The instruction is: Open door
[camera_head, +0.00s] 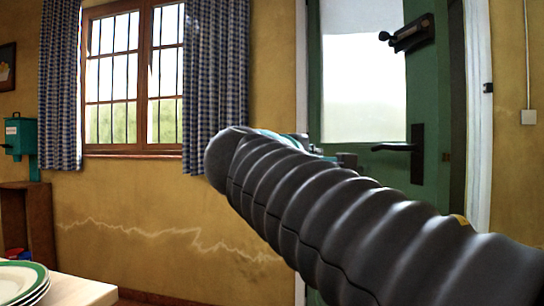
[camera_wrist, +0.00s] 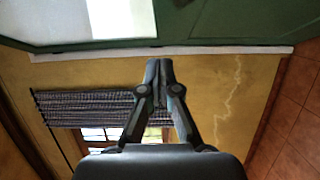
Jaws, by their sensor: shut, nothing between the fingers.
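The green door (camera_head: 428,85) with a large glass pane stands at the right in the head view. Its black lever handle (camera_head: 398,147) sticks out to the left near the door's right edge. A dark strip shows between that edge and the white frame; I cannot tell surely whether the door is ajar. My gripper (camera_wrist: 159,68) is shut and empty in the wrist view. Its tips appear against the yellow wall, just short of the white frame strip, with the door (camera_wrist: 205,22) beyond. In the head view my arm mostly hides the gripper, left of the handle and apart from it.
A barred window (camera_head: 134,80) with checked curtains (camera_head: 216,75) is in the yellow wall at left. A table corner (camera_head: 80,291) with stacked plates (camera_head: 20,282) is at lower left. A black fitting (camera_head: 412,35) sits high on the door. Tiled floor (camera_wrist: 293,115) shows in the wrist view.

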